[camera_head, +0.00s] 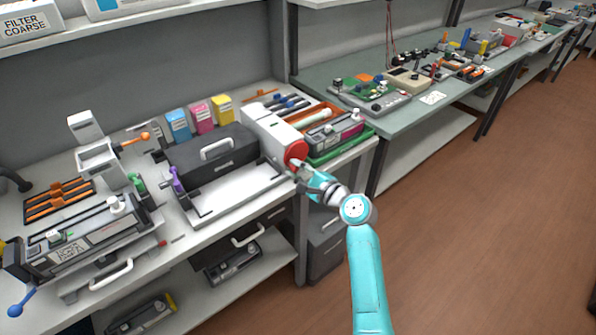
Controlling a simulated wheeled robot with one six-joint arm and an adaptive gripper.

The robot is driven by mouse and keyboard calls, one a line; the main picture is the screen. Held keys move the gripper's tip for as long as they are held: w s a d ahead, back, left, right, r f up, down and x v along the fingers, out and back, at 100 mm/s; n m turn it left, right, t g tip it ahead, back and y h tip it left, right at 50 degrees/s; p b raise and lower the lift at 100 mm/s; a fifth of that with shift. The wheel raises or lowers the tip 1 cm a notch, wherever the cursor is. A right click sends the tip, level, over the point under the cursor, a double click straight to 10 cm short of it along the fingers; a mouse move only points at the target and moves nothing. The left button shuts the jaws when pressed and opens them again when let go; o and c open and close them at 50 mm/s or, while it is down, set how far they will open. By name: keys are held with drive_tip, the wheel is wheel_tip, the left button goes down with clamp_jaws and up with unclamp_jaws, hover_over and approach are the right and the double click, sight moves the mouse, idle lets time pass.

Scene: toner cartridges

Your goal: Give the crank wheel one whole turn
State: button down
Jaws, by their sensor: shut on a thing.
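The crank wheel (296,151) is a red disc on the end of a white housing (270,132) on the bench. It faces right, towards my arm. My gripper (298,166) is at the lower part of the wheel, reaching in from the right. It is shut on the crank wheel, at its lower edge or handle. The fingertips are small in the view and the exact grip point is partly hidden.
A black unit (212,157) with a grey handle stands left of the housing. A green tray (345,149) with a cartridge lies close behind my gripper. Another green-topped bench (420,100) holds tools and parts. The brown floor (480,230) at right is clear.

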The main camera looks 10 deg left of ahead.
drive_tip(key=shift+r+m, duration=0.3)
drive_tip(key=shift+m, duration=0.8)
drive_tip(key=c, duration=1)
unclamp_jaws()
drive_tip(key=shift+o, duration=0.2)
drive_tip(key=v, duration=1.2)
